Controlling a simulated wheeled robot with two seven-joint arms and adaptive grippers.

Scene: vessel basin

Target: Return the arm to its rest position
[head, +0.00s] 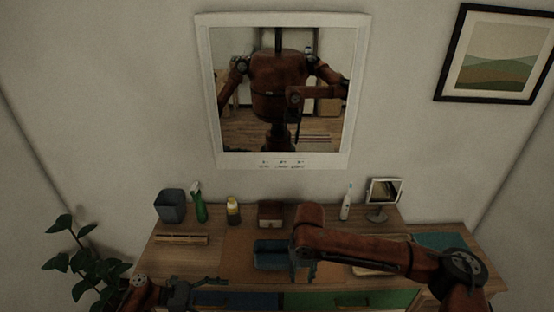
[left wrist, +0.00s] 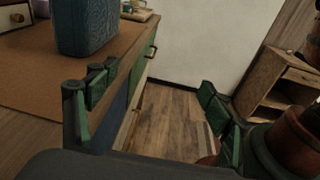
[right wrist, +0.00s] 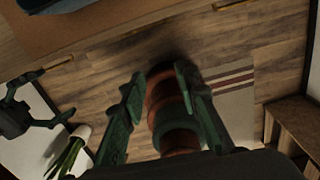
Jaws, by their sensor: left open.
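My right arm reaches in from the right of the head view, bent over the desk. Its gripper (head: 305,274) points down near the desk's front edge, just right of a blue basin (head: 270,254). In the right wrist view this gripper (right wrist: 160,85) has its fingers apart; part of my own body shows behind the gap. My left gripper (head: 205,284) is low at the front left of the desk. In the left wrist view its fingers (left wrist: 152,105) are wide apart and empty. A blue vessel (left wrist: 88,24) stands on the desk beyond them.
On the desk (head: 205,257) stand a dark bin (head: 171,206), green bottle (head: 198,203), yellow bottle (head: 233,211), small box (head: 271,214), toothbrush (head: 346,203) and small mirror (head: 384,192). A plant (head: 85,260) is at left. Floor (left wrist: 170,122) is open before the drawers.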

